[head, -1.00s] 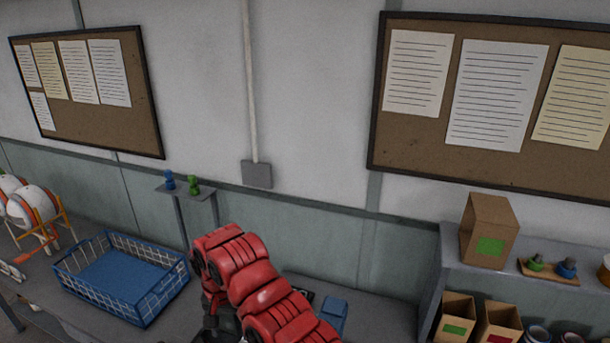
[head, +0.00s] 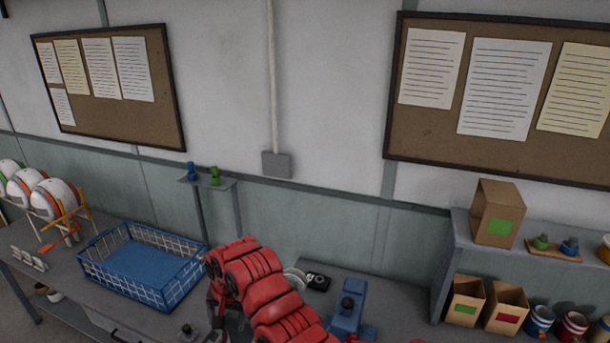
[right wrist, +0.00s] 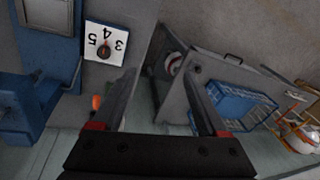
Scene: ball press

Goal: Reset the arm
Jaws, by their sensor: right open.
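My right arm rises in red from the bottom of the head view and bends over the bench. Its dark gripper (head: 222,318) hangs low there, partly cut off, its fingertips hard to make out. In the right wrist view my right gripper (right wrist: 157,75) is open, with nothing between its two fingers. My left gripper is not in view. A blue device with a dark knob (head: 350,305) stands on the bench right of the arm. A blue machine (right wrist: 30,105) fills the left of the wrist view, near a white dial plate numbered 3, 4, 5 (right wrist: 105,43).
A blue wire basket (head: 142,268) stands on the bench left of my arm, with white and orange helmets (head: 48,195) farther left. A small wall shelf (head: 205,182) holds a blue and a green piece. Cardboard boxes (head: 497,212) and cans (head: 540,320) occupy the right shelving.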

